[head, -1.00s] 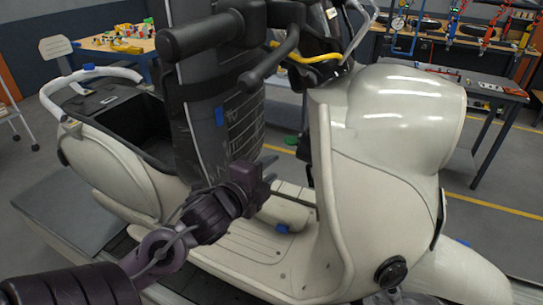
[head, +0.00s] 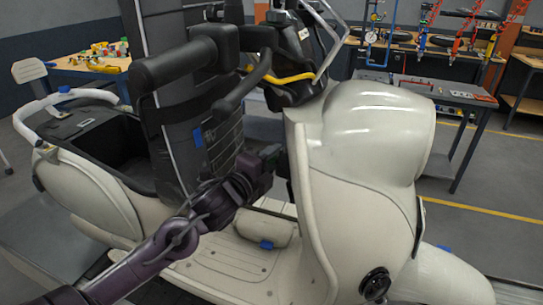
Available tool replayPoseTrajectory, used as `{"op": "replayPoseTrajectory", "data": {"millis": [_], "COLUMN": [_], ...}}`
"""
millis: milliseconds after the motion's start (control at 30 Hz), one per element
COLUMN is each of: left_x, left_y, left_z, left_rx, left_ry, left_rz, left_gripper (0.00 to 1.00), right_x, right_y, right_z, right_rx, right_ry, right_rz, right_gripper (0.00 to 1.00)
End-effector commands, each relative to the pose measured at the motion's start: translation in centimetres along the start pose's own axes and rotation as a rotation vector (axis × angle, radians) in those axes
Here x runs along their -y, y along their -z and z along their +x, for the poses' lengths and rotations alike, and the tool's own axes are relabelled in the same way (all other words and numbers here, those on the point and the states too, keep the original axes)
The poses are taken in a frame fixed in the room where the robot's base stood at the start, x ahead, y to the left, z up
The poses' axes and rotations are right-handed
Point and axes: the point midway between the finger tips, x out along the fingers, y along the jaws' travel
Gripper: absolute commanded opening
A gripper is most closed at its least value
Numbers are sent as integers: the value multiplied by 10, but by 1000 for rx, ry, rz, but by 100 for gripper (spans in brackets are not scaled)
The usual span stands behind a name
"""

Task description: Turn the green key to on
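The cream scooter (head: 370,135) stands across the middle of the head view, its front to the right. My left gripper (head: 275,160) is at the inner side of the scooter's front shield (head: 305,200), below the black handlebar grip (head: 240,85). Its fingertips are dark and close to the shield; I cannot tell whether they touch it or whether they are open. I cannot make out the green key; the gripper may hide it. My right gripper is not in view.
Black handlebar parts and a yellow cable (head: 290,78) hang above my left gripper. A tall black padded block (head: 185,100) stands close behind my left forearm. Workbenches (head: 430,95) stand at the back.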

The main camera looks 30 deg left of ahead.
Motion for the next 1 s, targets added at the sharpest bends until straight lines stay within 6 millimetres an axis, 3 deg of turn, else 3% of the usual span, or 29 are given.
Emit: {"op": "replayPoseTrajectory", "data": {"millis": [333, 600, 700, 733, 800, 1000], "left_x": [0, 0, 0, 0, 0, -3], "left_y": [0, 0, 0, 0, 0, 0], "left_z": [4, 4, 4, 4, 4, 4], "left_rx": [0, 0, 0, 0, 0, 1], "left_ry": [0, 0, 0, 0, 0, 9], "left_rz": [0, 0, 0, 0, 0, 1], "left_gripper": [35, 0, 0, 6, 0, 0], "right_x": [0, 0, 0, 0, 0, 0], "right_y": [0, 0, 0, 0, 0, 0], "right_z": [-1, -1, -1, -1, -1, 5], "right_rx": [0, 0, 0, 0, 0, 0], "right_ry": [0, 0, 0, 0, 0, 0], "right_rz": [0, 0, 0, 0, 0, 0], "right_gripper": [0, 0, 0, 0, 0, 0]}}
